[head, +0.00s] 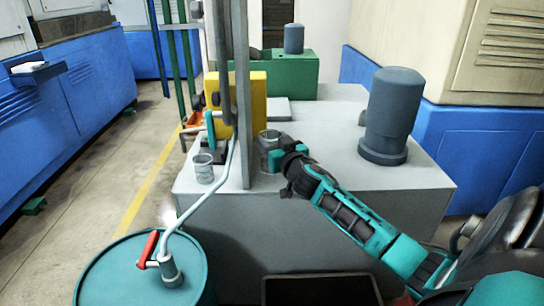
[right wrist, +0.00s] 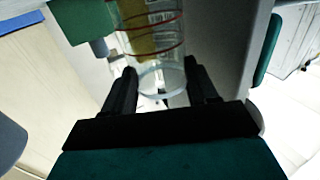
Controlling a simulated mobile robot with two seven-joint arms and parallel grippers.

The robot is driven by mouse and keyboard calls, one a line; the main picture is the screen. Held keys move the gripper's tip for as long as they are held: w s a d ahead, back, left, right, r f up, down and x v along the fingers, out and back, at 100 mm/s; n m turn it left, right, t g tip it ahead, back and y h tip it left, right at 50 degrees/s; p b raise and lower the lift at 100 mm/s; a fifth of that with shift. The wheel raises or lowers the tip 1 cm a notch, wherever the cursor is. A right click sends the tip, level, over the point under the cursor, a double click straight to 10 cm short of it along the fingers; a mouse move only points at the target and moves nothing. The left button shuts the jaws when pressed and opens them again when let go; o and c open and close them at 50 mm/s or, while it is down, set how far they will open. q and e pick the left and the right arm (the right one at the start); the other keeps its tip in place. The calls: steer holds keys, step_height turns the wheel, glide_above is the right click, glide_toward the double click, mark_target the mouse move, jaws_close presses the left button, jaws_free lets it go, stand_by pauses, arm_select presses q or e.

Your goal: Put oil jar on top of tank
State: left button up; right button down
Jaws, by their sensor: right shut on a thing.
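The oil jar (head: 268,139) is a small clear vessel in my right gripper (head: 277,153), over the top of the grey tank (head: 315,155). In the right wrist view the clear jar (right wrist: 152,40) with red rings sits between the two black fingers of the gripper (right wrist: 160,78), which are shut on it. A grey post partly hides the jar's left side in the head view. I cannot tell whether its base touches the tank top. My left gripper is not in view.
Another small clear jar (head: 204,169) stands at the tank's front left corner. A grey post (head: 243,90), a yellow box (head: 251,98) and a dark grey motor (head: 391,115) surround the work area. A teal barrel (head: 120,275) with a red-handled pump stands at front left.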

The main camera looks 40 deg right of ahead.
step_height(320, 180, down, 3)
steer(key=shift+r+b, duration=0.2)
steer(key=shift+b, duration=0.2)
steer(key=shift+w+f, duration=0.1)
steer(key=shift+f, duration=0.2)
steer(key=shift+a, duration=0.15)
steer(key=shift+f+b, duration=0.15)
steer(key=shift+b, duration=0.2)
steer(key=shift+c, duration=1.6)
jaws_free()
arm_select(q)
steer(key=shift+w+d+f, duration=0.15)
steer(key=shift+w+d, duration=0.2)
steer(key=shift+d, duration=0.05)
